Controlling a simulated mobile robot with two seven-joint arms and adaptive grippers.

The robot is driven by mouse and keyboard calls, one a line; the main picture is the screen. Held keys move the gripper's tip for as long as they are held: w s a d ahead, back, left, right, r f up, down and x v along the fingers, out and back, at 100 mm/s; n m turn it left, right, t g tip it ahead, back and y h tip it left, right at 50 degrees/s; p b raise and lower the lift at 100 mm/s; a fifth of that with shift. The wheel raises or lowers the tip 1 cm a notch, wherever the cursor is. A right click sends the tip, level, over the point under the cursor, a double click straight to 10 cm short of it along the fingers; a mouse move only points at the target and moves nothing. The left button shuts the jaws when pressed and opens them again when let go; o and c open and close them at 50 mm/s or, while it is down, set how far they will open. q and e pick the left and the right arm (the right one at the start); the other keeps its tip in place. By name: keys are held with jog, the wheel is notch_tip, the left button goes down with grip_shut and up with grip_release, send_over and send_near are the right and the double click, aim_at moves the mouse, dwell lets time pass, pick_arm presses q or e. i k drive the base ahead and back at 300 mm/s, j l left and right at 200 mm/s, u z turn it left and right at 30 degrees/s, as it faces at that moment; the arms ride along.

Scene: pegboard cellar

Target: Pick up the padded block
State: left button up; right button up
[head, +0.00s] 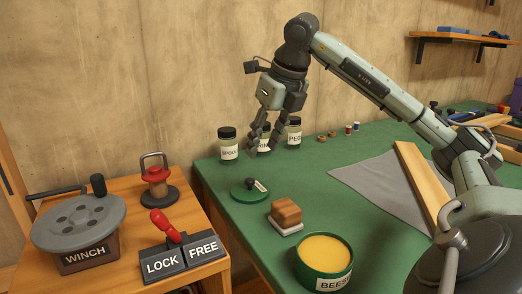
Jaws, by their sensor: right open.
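The padded block (286,212) looks like a brown wooden block on a pale pad (287,226). It sits on the green bench top, between the beeswax tin and a green lid. My right gripper (262,147) is open and points down above the back of the bench, in front of the labelled jars. It is above and behind the block in the head view, apart from it, with nothing seen between its fingers. My left gripper is out of view.
A tin of yellow wax (324,250) stands just right of the block. A green lid with a knob (249,190) lies behind it. Jars (228,146) stand along the wall. A grey cloth (375,185) and plank (420,180) lie right. A winch (80,222) occupies the left table.

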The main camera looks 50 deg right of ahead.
aim_at(285, 216)
jog(key=k+j, duration=0.35)
jog(key=j, duration=0.15)
jog(key=k+j, duration=0.4)
jog(key=j, duration=0.15)
